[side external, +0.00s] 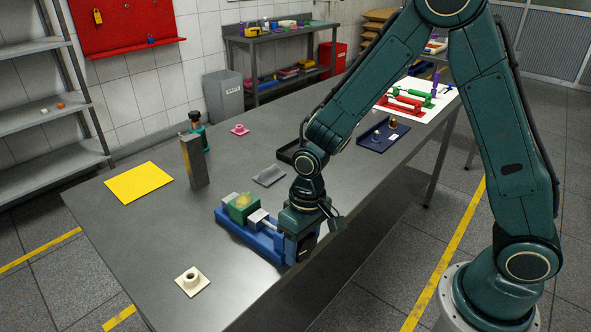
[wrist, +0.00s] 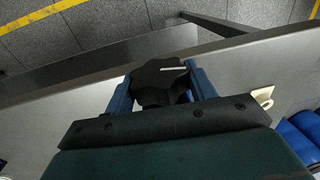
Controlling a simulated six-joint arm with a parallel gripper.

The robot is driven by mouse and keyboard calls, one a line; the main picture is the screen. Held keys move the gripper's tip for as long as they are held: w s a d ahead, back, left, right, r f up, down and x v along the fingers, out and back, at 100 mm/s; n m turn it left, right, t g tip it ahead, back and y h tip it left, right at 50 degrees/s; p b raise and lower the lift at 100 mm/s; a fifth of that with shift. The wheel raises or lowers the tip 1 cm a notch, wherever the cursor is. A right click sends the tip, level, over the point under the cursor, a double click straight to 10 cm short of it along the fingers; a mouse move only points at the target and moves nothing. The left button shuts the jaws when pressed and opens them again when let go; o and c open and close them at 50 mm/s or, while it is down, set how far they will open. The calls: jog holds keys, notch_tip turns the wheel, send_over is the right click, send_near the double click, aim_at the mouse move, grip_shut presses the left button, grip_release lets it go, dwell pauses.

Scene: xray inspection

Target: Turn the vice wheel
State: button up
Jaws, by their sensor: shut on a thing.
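The blue vice (side external: 262,240) sits near the table's front edge in the side view, with a green and yellow block (side external: 242,206) between its grey jaws. My gripper (side external: 300,256) is at the vice's right end, pointing down over the table edge. In the wrist view my gripper (wrist: 163,88) has its two blue-grey fingers on either side of a black lobed wheel (wrist: 158,80) with a white mark, and is shut on it. In the side view my gripper hides the wheel.
A cream flanged part (side external: 192,281) lies left of the vice. A grey upright block (side external: 194,161), a yellow sheet (side external: 139,182) and a grey pad (side external: 269,176) lie behind. A dark blue tray (side external: 384,135) stands further right. The table's front left is mostly clear.

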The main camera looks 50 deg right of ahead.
jog(key=y, duration=0.4)
jog(key=shift+d, duration=0.2)
jog(key=y, duration=0.3)
jog(key=shift+f, duration=0.1)
jog(key=y, duration=0.4)
jog(key=shift+f+y, duration=0.1)
jog(key=shift+y, duration=1.4)
jog(key=o, duration=1)
jog(key=shift+d, duration=0.1)
jog(key=v, duration=0.8)
